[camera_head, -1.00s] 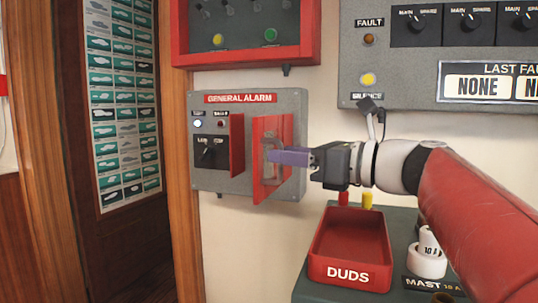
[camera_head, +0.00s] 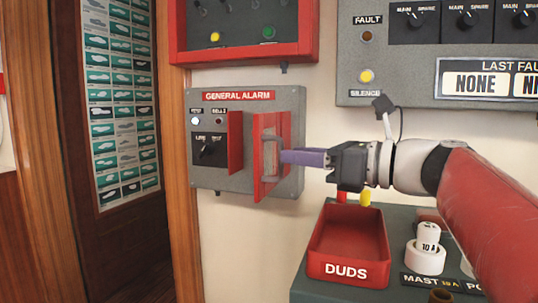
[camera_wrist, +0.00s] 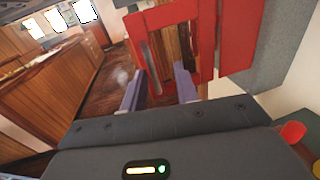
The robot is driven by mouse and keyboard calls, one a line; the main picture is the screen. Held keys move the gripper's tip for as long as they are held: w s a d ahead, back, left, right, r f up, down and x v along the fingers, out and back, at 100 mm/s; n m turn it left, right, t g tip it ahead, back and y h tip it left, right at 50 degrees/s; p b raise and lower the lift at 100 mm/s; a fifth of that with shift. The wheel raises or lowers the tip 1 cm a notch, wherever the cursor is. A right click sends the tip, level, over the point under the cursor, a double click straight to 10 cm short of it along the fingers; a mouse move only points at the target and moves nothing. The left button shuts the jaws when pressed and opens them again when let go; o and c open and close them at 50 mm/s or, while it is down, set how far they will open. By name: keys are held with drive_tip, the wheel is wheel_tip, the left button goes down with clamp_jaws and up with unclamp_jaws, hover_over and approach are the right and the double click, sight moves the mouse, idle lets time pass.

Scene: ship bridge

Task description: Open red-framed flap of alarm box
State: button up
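The grey alarm box (camera_head: 290,98), labelled GENERAL ALARM, is on the wall in the head view. Its red-framed flap (camera_head: 257,165) stands out from the box front at an angle, with a grey handle (camera_head: 275,160) on it. A second red panel (camera_head: 236,143) stands out beside the switch. My gripper (camera_head: 284,157) is just right of the handle. In the wrist view its two purple fingers (camera_wrist: 159,85) are apart, with the handle (camera_wrist: 152,68) showing between them and the red frame (camera_wrist: 208,45) ahead. I cannot tell whether a finger touches the handle.
A red DUDS tray (camera_head: 348,269) sits on a console below my gripper. A white fuse holder (camera_head: 426,258) stands to its right. A red-framed panel (camera_head: 242,57) is above the box, and a grey fault panel (camera_head: 420,60) is at upper right.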

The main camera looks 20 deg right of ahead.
drive_tip(key=v, duration=0.5)
idle(0.4)
